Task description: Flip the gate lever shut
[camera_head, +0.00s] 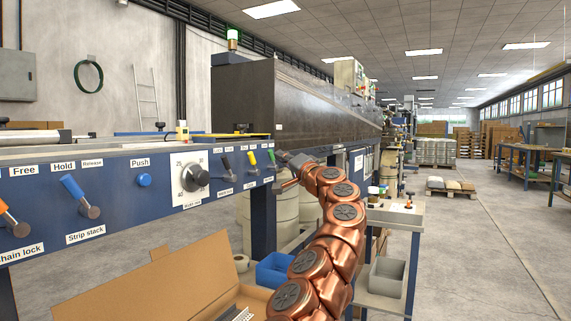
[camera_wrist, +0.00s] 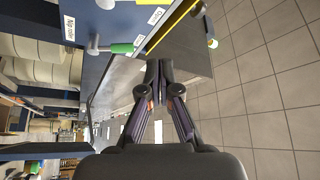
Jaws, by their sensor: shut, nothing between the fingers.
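The blue control panel (camera_head: 120,190) carries several levers. A black lever (camera_head: 226,163), a yellow lever (camera_head: 252,158) and a green lever (camera_head: 272,156) sit near its right end, with labels too small to read. I cannot tell which one is the gate lever. In the wrist view a green-handled lever (camera_wrist: 122,48) on a grey pivot lies left of the fingertips. My gripper (camera_wrist: 159,66) is shut and empty, apart from this handle. In the head view my gripper (camera_head: 287,170) is beside the panel's right end, partly hidden by my copper arm.
Left on the panel are an orange lever (camera_head: 14,220), a blue lever (camera_head: 80,196), a blue push button (camera_head: 144,180) and a black dial (camera_head: 195,178). A cardboard box (camera_head: 150,280) and a blue bin (camera_head: 273,270) stand below. The aisle floor (camera_head: 470,260) at right is clear.

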